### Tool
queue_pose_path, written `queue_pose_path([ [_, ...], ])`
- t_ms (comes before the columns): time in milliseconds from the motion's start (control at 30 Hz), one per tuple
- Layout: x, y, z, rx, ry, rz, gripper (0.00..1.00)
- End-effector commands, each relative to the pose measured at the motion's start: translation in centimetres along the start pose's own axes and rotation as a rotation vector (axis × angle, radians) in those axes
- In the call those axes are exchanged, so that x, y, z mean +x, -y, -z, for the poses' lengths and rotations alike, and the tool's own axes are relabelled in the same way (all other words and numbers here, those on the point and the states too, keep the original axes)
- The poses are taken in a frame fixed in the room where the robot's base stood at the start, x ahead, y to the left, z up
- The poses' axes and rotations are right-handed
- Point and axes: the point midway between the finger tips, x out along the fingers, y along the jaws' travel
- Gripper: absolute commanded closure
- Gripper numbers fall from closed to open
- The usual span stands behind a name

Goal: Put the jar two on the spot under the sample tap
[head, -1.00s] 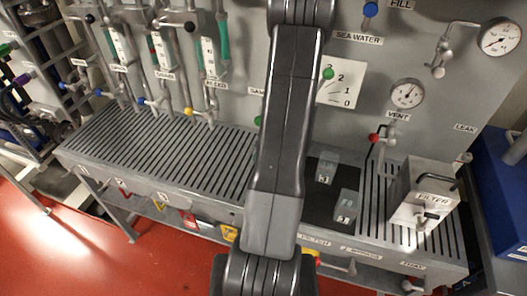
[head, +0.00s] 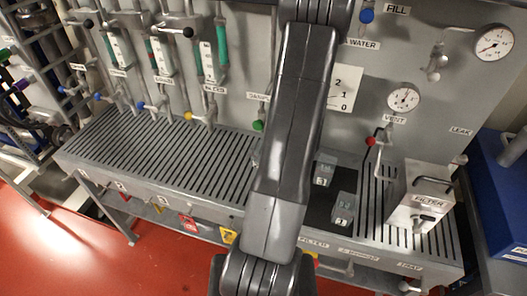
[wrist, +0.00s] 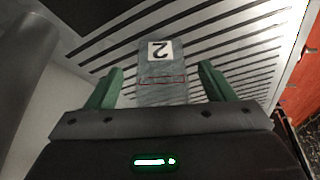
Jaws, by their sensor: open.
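Jar two (wrist: 160,78), a grey see-through block with a white label reading 2, shows in the wrist view between the green fingers of my gripper (wrist: 161,70). The label appears upside down there. My gripper is open, with one finger on each side of the jar and small gaps visible. In the head view my arm hides the gripper and most of the area around it. A green-handled tap (head: 258,126) under a partly covered label, seemingly the sample tap, is just left of my arm. The spot under it is not clearly visible.
Two more jars, labelled 3 (head: 323,171) and 1 (head: 343,208), stand on a dark mat right of my arm. The slatted bench top (head: 165,150) to the left is clear. Valves and gauges line the panel behind.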

Motion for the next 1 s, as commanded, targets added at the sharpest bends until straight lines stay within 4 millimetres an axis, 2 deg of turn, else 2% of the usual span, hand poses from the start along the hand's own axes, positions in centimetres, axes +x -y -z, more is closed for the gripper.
queue_pose_path([
  [33, -0.4, -0.1, -1.2, 0.006, 0.0, -0.002, 0.24],
  [200, -1.6, 0.0, -4.1, 0.006, -0.001, -0.001, 0.24],
  [400, -2.7, 0.0, -6.7, 0.005, 0.0, -0.001, 0.24],
  [600, -3.2, 0.0, -7.8, 0.001, 0.0, 0.0, 0.24],
  [1000, -3.2, 0.0, -8.0, -0.001, 0.0, 0.001, 0.24],
])
